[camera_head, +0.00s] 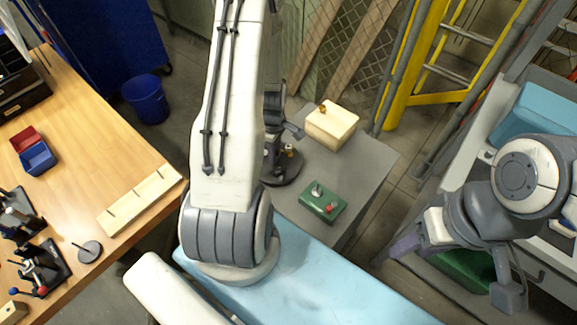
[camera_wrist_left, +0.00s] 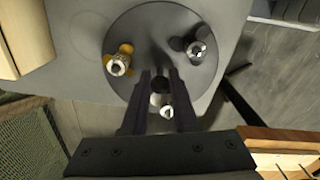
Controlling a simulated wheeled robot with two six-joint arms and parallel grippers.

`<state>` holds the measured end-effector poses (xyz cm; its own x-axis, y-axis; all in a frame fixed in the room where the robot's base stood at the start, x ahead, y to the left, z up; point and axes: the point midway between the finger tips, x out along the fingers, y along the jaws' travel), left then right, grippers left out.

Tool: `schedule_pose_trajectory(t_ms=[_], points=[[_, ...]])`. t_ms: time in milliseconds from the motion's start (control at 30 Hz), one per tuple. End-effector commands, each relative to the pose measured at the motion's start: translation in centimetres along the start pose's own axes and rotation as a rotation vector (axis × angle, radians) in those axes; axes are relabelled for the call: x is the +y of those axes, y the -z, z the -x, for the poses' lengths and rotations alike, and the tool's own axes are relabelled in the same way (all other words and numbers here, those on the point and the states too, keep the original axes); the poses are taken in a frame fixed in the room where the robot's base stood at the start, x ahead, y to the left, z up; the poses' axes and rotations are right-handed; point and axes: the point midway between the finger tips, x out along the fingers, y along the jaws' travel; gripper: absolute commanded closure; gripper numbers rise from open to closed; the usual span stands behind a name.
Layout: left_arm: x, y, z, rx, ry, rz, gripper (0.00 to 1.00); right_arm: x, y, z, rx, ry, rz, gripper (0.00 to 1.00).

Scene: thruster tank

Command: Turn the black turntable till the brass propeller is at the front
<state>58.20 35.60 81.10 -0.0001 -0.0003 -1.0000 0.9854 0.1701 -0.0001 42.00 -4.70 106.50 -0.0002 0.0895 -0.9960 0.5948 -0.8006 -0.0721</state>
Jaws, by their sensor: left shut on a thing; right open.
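The black turntable (camera_head: 287,175) stands on the grey table, partly hidden behind my left arm in the head view. In the left wrist view its dark disc (camera_wrist_left: 160,22) fills the upper middle. The brass propeller (camera_wrist_left: 118,62) sits on the disc's left side there; in the head view it is small, near the far right rim (camera_head: 289,150). A dark propeller (camera_wrist_left: 197,48) is at the disc's right, and a silver-topped part (camera_wrist_left: 166,110) shows between the fingers. My left gripper (camera_wrist_left: 159,74) is shut on what looks like the turntable's centre post. My right gripper (camera_head: 457,272) is open and empty, away from the turntable.
A cream box (camera_head: 332,127) and a green box with knobs (camera_head: 322,203) stand beside the turntable on the grey table (camera_head: 370,160). A light blue surface (camera_head: 310,285) lies in front. A wooden bench (camera_head: 90,120) with trays and tools is at left. A yellow ladder (camera_head: 425,60) stands behind.

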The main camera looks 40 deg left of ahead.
Motion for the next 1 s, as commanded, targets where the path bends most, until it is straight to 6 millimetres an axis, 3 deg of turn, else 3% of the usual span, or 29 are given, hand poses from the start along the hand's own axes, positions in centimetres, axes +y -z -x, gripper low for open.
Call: schedule_pose_trajectory(t_ms=[367, 667, 1000], points=[[0.02, -0.03, 0.02, 0.000, 0.000, 0.084, 1.00, -0.01, 0.01, 0.13, 0.000, 0.000, 0.000, 0.50], [0.04, -0.02, 0.06, 0.000, -0.001, 0.359, 1.00, -0.04, 0.03, 0.55, 0.000, 0.000, 0.000, 0.50], [0.05, -0.02, 0.07, 0.000, -0.001, 0.415, 1.00, -0.04, 0.04, 0.63, 0.000, 0.000, 0.000, 0.50]])
